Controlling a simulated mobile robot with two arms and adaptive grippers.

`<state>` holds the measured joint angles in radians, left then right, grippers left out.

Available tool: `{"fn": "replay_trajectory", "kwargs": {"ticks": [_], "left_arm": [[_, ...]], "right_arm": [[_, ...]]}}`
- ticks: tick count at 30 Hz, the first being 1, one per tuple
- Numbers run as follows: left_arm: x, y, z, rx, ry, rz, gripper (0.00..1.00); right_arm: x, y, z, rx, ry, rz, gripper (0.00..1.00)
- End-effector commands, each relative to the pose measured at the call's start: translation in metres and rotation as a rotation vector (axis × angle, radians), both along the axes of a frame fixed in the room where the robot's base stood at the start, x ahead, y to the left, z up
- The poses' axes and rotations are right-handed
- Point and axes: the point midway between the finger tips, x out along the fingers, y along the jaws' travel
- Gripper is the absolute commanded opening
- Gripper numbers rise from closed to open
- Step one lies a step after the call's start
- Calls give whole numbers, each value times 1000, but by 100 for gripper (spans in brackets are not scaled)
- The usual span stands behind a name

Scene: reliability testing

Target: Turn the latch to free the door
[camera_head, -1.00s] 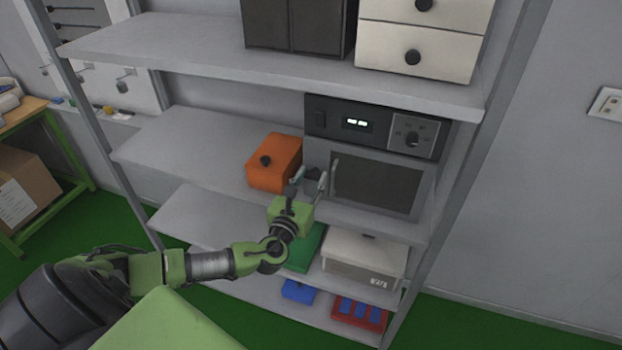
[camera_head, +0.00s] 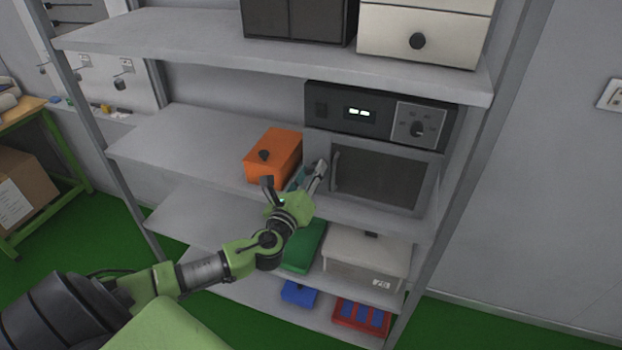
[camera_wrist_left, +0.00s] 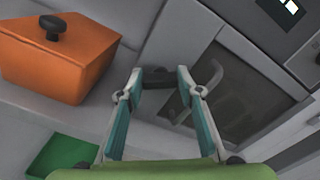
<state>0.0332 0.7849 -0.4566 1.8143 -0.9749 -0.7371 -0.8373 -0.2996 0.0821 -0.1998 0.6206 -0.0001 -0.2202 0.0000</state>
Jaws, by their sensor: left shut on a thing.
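The door (camera_head: 380,183) is the grey front of an oven-like unit on the middle shelf, with a dark window. It looks closed. Its upright handle (camera_head: 335,172) is at its left edge and also shows in the left wrist view (camera_wrist_left: 208,80). My left gripper (camera_head: 295,178) is in front of the unit's left edge, left of the handle. In the left wrist view its teal-padded fingers (camera_wrist_left: 160,78) are shut on a small dark piece, the latch (camera_wrist_left: 158,76). The latch is hidden by the gripper in the head view. My right gripper is not in view.
An orange lidded box (camera_head: 273,157) stands close left of my gripper. The control panel (camera_head: 375,116) with a dial is above the door. Below are a green bin (camera_head: 304,247) and a beige box (camera_head: 366,260). The shelf left of the orange box is clear.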

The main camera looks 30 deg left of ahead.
Motion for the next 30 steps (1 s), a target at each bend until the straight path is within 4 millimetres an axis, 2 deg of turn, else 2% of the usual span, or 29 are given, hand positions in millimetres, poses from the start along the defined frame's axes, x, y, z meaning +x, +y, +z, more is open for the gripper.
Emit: {"fn": "replay_trajectory", "kwargs": {"ticks": [1,12,30], "left_arm": [[0,0,-4,-44,-12,2,12],[-1,1,-4,-388,-94,2,12],[-1,2,-4,-859,-207,3,12]], "right_arm": [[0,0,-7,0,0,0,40],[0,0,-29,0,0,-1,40],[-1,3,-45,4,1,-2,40]]}}
